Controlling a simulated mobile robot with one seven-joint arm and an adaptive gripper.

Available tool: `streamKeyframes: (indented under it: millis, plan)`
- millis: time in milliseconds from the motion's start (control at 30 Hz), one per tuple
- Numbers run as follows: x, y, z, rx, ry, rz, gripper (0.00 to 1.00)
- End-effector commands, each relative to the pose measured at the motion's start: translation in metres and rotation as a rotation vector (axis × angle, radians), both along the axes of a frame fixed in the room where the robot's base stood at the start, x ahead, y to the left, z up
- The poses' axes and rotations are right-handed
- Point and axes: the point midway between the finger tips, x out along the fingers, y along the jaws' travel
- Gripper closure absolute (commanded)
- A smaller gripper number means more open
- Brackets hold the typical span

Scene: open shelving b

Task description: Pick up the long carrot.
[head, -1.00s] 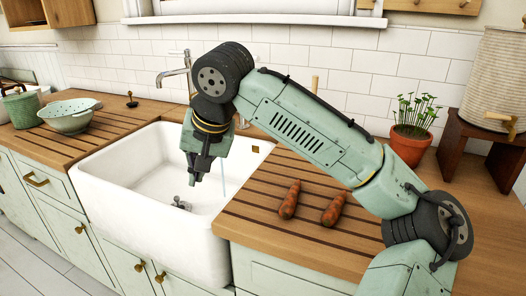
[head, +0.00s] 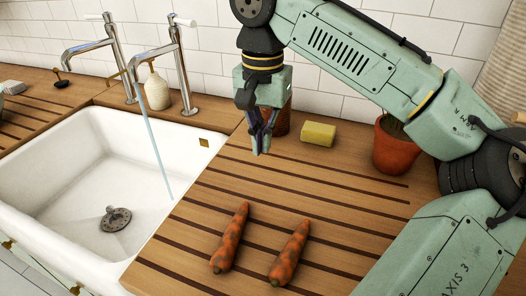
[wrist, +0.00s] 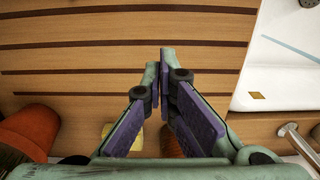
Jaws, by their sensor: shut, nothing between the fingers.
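Two orange-brown carrots lie side by side on the grooved wooden counter in the head view, a left carrot (head: 230,238) and a right carrot (head: 290,253). They look close in length, and I cannot tell which is the long one. My gripper (head: 260,150) hangs above the back of the counter, behind the carrots and well apart from them. Its fingers point down and are shut and empty. In the wrist view my gripper (wrist: 164,55) shows its purple pads converging at the tips, with no carrot in sight.
A yellow sponge (head: 318,133) and a terracotta pot (head: 397,147) stand at the back, right of my gripper. A brown container (head: 282,122) is partly hidden behind it. The white sink (head: 60,178), with water running, is at left. The counter around the carrots is clear.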

Motion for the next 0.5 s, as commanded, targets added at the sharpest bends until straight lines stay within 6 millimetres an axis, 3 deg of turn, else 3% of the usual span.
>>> streamKeyframes:
  millis: [433, 500]
  plan:
    - [-0.001, 0.000, -0.089, 0.000, 0.002, 0.002, 1.00]
    - [-0.013, 0.004, -0.085, -0.003, -0.002, 0.004, 1.00]
